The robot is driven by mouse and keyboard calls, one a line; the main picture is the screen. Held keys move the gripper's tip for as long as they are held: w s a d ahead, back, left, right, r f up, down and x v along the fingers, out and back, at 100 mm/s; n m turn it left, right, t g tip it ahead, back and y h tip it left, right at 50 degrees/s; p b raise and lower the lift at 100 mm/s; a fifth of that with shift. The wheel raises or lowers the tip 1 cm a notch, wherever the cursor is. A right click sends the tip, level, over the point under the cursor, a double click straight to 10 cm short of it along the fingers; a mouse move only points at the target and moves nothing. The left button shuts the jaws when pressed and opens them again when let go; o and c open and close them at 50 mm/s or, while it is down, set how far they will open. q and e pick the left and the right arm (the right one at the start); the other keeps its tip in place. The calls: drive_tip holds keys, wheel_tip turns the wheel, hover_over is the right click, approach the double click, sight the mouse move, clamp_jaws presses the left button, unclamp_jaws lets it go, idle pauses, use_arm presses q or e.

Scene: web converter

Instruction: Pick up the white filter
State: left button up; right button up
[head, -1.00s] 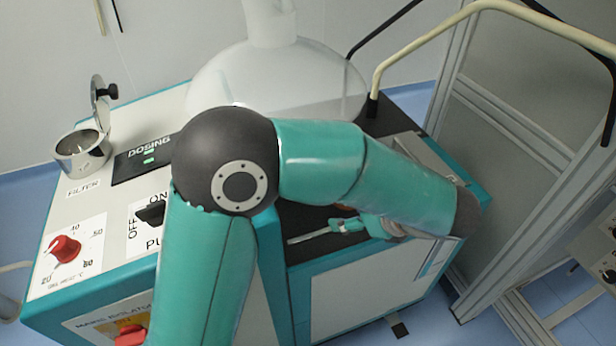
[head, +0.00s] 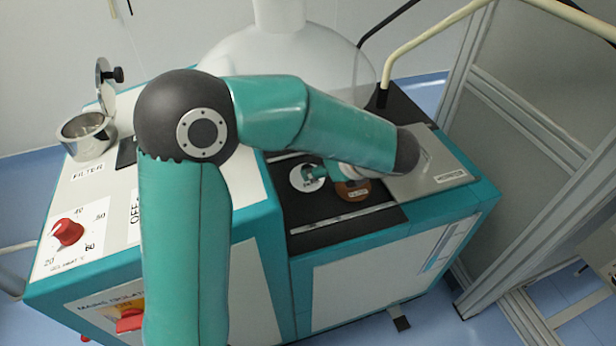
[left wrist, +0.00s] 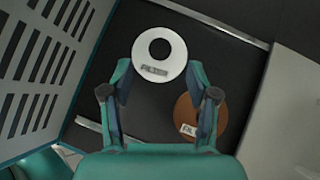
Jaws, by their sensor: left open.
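The white filter (head: 297,183) is a flat ring with a hole and a label, lying on the dark top of the machine. In the left wrist view the white filter (left wrist: 178,62) lies just beyond and between my open left fingertips (left wrist: 160,72). In the head view my left gripper (head: 315,173) is over the filter and partly covers it. It is open and holds nothing; the height gap to the filter is hard to tell. My right gripper is not in view.
A brown filter (head: 354,192) lies close to the right of the white one, partly behind my right-hand finger in the wrist view. A raised metal panel (head: 452,172) is on the right. A slotted wall (left wrist: 45,60) rises at left. A clear vessel (head: 250,48) stands behind.

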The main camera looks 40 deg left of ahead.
sight(297, 181)
use_arm(q)
drive_tip(key=x, duration=0.5)
drive_tip(key=shift+a+b, duration=0.1)
drive_tip(key=shift+b, duration=0.3)
clamp_jaws()
